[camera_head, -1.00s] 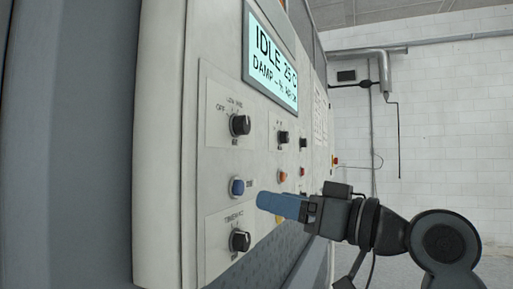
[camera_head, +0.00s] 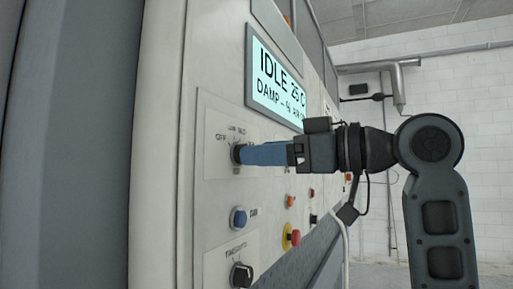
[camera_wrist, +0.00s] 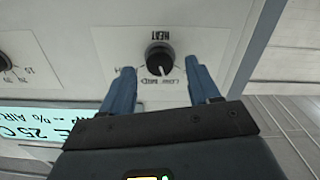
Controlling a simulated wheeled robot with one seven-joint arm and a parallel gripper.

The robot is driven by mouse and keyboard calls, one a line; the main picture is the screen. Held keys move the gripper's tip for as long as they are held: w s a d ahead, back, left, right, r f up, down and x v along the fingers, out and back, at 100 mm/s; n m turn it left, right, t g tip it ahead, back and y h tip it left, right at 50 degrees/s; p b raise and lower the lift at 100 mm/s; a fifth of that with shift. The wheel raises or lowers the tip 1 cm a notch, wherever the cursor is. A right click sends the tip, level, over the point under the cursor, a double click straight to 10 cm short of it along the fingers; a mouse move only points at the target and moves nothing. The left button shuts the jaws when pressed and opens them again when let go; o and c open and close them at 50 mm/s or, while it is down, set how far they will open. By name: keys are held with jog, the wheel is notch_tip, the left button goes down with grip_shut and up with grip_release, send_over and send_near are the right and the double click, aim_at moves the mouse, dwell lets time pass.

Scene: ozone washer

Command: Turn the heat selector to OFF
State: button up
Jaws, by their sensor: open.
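The heat selector is a round black knob (camera_wrist: 159,59) on a pale panel plate marked HEAT, upside down in the wrist view. Its white pointer line faces the LOW and MED marks; which one exactly I cannot tell. In the head view the knob (camera_head: 236,154) is partly hidden by my fingers, with OFF printed to its upper left. My gripper (camera_wrist: 162,70) is open, its two blue fingers on either side of the knob's near edge, with gaps visible on both sides. In the head view my gripper (camera_head: 246,153) points at the knob from the right.
A lit display (camera_head: 275,80) reading IDLE 25 C sits above the knob. A blue button (camera_head: 238,218) and a timer knob (camera_head: 241,274) are below. A red button on yellow (camera_head: 290,236) is to the lower right. Another knob (camera_wrist: 5,61) shows at the wrist view's left edge.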

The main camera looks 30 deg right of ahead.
jog(key=shift+x, duration=1.15)
jog(key=c, duration=1)
